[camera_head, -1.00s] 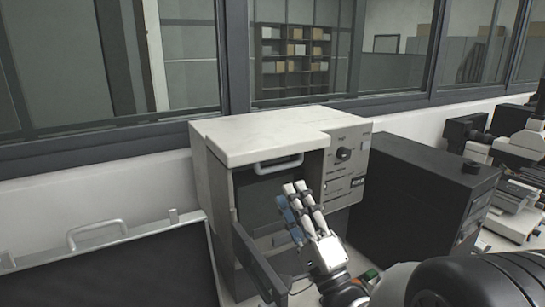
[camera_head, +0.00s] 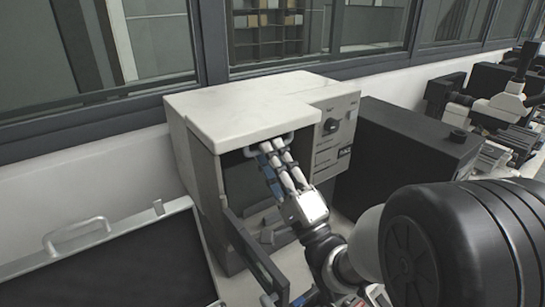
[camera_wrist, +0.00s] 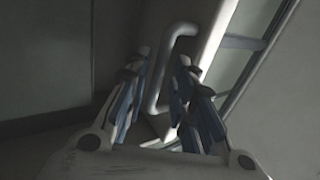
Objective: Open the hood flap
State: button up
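The mounting press has a white hood flap (camera_head: 240,105) on top, lying level over a dark open front. A bar handle (camera_head: 289,137) sits at the hood's front edge. In the wrist view the pale handle (camera_wrist: 157,85) shows between my two sets of fingers. My gripper (camera_head: 271,148) points up at the handle, with its fingertips at the bar and covering part of it. In the wrist view my gripper (camera_wrist: 167,85) has its blue-and-white fingers apart, with a gap around the handle. I cannot tell whether they touch it.
A dark front door panel (camera_head: 252,258) hangs open below my gripper. The press's control panel (camera_head: 333,140) is on the right. A black box (camera_head: 405,150) stands right of it. A dark lidded case (camera_head: 120,265) with a handle is at left. A window wall is behind.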

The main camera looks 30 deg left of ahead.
grip_shut()
jog(key=shift+r, duration=0.1)
dwell(0.4)
